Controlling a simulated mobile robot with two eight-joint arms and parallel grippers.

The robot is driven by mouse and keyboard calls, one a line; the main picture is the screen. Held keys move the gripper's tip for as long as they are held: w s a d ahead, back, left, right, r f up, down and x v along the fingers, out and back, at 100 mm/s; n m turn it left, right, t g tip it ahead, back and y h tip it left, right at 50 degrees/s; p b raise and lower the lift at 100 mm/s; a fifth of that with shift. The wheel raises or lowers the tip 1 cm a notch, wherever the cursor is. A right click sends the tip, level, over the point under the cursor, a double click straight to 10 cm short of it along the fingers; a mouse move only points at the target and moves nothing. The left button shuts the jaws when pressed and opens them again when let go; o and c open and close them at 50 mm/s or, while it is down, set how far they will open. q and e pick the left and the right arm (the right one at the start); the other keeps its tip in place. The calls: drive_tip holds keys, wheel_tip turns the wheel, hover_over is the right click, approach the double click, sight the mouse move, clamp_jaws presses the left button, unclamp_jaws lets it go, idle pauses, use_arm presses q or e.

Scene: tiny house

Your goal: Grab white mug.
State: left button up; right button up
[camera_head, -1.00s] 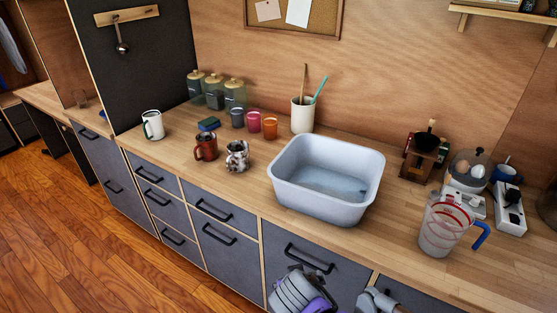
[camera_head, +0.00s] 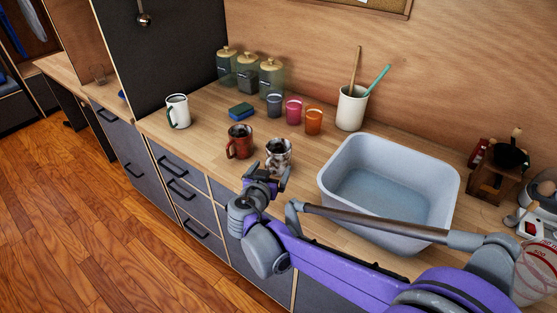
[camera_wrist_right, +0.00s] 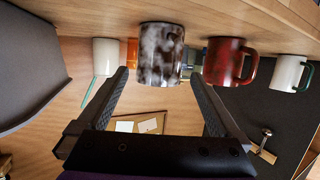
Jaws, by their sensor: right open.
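The white mug (camera_head: 178,111) with a dark green handle stands upright at the left end of the wooden counter. It also shows at the right of the upside-down right wrist view (camera_wrist_right: 286,72). My right gripper (camera_head: 267,175) is open and empty at the counter's front edge, to the right of and nearer than the white mug. In the right wrist view, the open jaws (camera_wrist_right: 160,82) face a mottled grey-white mug (camera_wrist_right: 159,55), not the white mug. My left gripper is not in view.
A red-brown mug (camera_head: 239,141) and the mottled mug (camera_head: 279,155) stand between my right gripper and the white mug. Several small cups, a blue-green sponge (camera_head: 241,111) and lidded jars (camera_head: 247,73) are behind. A grey-white basin (camera_head: 440,205) lies to the right.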

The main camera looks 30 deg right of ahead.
sight(276, 162)
drive_tip(key=x, duration=0.5)
drive_tip(key=shift+f, duration=0.1)
drive_tip(key=c, duration=1.3)
